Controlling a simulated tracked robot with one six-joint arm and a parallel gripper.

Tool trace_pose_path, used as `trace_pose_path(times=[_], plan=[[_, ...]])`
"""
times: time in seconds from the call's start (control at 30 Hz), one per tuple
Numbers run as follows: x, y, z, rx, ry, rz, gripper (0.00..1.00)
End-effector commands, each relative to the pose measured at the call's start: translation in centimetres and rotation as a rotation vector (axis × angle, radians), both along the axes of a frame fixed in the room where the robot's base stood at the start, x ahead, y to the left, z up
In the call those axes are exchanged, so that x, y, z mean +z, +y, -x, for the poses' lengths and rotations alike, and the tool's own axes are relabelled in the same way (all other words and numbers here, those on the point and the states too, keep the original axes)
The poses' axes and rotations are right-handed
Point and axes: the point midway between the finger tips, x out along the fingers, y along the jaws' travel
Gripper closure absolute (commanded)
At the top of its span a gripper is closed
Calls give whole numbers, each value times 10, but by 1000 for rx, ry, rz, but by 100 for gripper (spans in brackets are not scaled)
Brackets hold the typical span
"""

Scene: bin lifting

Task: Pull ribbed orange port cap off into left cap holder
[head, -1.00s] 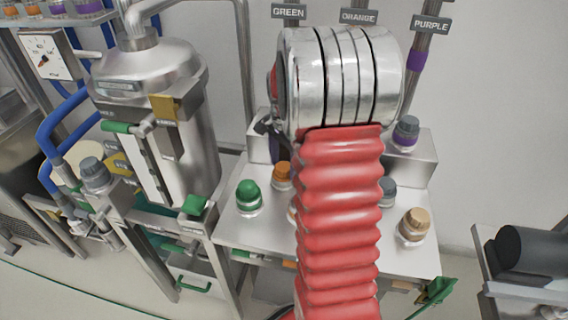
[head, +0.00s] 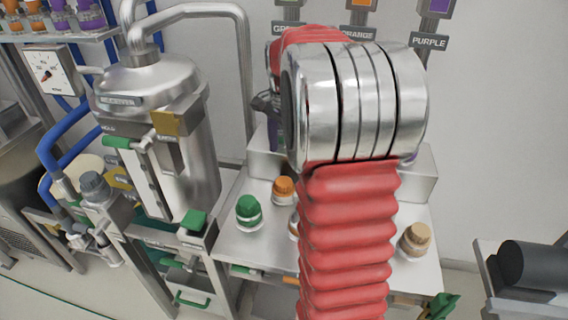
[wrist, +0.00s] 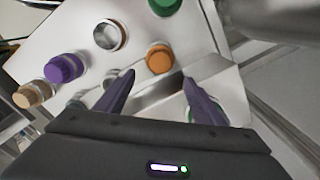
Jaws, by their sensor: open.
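An orange cap (head: 283,187) sits on a small jar at the back of the steel bench. It also shows in the wrist view (wrist: 159,58), just beyond my fingertips. I cannot make out its ribs, nor tell whether it is the task's port cap. My gripper (wrist: 158,77) is open, with nothing visible between its two dark fingers; it hangs above the bench. In the head view my red arm hides most of it. I cannot identify a left cap holder in either view.
A green-capped jar (head: 249,210) and a tan-capped jar (head: 415,240) stand on the bench (head: 235,241). A purple-capped jar (wrist: 65,68) stands left in the wrist view. A steel tank (head: 150,100) with pipes stands left; a raised steel block backs the bench.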

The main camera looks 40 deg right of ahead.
Motion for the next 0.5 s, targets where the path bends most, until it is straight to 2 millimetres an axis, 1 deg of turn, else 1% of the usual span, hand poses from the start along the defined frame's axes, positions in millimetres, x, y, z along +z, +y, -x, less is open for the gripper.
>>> trace_pose_path(times=[0.03, 0.1, 0.2, 0.33, 0.5], plan=[[9, 0, 0, 0, -2, 1, 38], [18, 0, -1, 0, -2, 1, 38], [26, 0, 0, 0, -1, 1, 38], [30, 0, 0, 0, 0, 0, 38], [30, 0, 0, 0, 0, 0, 38]])
